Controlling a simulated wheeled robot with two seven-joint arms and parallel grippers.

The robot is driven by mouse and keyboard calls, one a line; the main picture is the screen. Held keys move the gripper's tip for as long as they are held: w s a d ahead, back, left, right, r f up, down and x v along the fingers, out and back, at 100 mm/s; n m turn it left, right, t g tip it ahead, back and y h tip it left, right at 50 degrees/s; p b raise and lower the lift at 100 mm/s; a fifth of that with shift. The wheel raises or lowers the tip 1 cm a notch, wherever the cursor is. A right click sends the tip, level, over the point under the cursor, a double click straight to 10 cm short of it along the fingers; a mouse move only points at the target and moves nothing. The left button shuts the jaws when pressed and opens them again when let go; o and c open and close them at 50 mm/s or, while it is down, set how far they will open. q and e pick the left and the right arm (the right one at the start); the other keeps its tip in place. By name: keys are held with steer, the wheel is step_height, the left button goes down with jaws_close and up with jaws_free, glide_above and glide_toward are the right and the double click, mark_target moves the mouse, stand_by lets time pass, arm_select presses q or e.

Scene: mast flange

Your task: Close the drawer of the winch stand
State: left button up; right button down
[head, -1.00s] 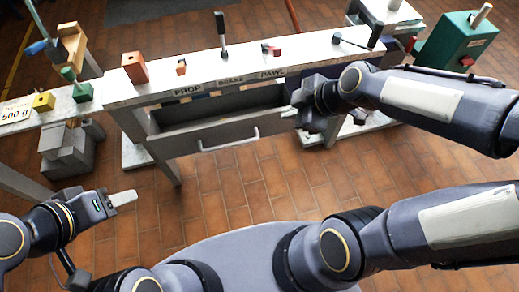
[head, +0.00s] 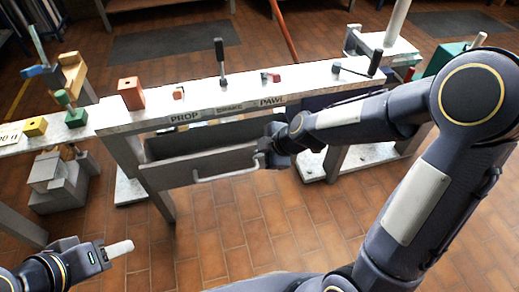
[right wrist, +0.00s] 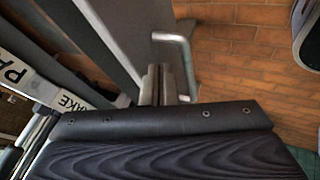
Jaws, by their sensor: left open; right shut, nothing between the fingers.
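The winch stand (head: 235,100) is a long pale bench with the labels PROP, BRAKE and PAWL on its front edge. Its grey drawer (head: 170,177) sticks out below, with its dark inside showing. The drawer's pale bar handle (head: 228,176) also shows in the right wrist view (right wrist: 187,62). My right gripper (head: 266,158) is shut and empty at the right end of the drawer front, close to the handle. Its fingers (right wrist: 161,85) overlap the handle's near end in the wrist view; I cannot tell whether they touch. My left gripper (head: 120,249) is open, low at the left, away from the drawer.
On the bench top are an orange block (head: 131,93), an upright black-handled lever (head: 220,60) and small red parts. A side bench at the left holds a yellow block (head: 35,126) and a green block (head: 76,117). The tiled floor (head: 215,235) before the drawer is clear.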

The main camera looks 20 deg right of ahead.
steer(key=shift+w, duration=0.85)
steer(key=shift+w, duration=0.1)
steer(key=w+b, duration=0.1)
steer(key=w, duration=0.6)
steer(key=shift+s, duration=0.1)
